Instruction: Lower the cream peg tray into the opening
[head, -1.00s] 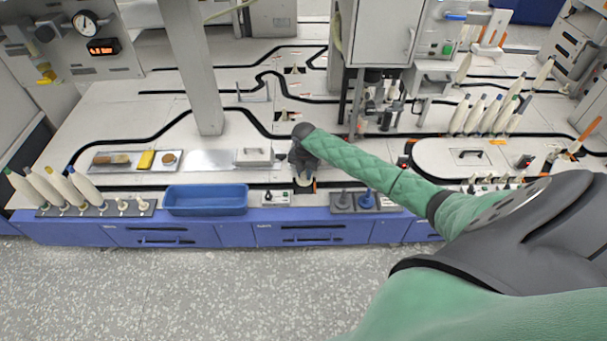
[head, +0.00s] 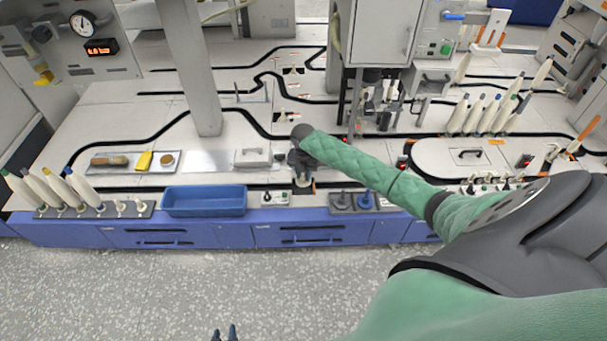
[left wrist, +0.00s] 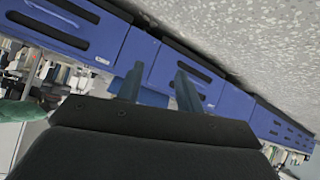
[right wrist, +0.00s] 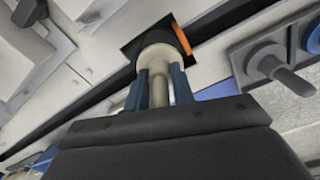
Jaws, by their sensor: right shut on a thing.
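The cream peg tray (right wrist: 158,55) shows in the right wrist view as a pale round base with an upright peg. My right gripper (right wrist: 160,88) is shut on the peg, one blue finger on each side. The dark opening (right wrist: 186,38) in the black track lies behind the tray's base and is partly covered by it. I cannot tell whether the base is above it or inside it. In the head view my right gripper (head: 301,164) is at the front track, and hides most of the tray. My left gripper (head: 224,334) is open and empty; it also shows in the left wrist view (left wrist: 158,88).
An orange part (right wrist: 180,38) sits at the opening's edge. A blue bin (head: 204,201) and a rack of bobbins (head: 95,211) stand to the left. Grey and blue pegs (head: 365,200) stand to the right. Blue drawers (head: 305,235) front the bench, with open floor before them.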

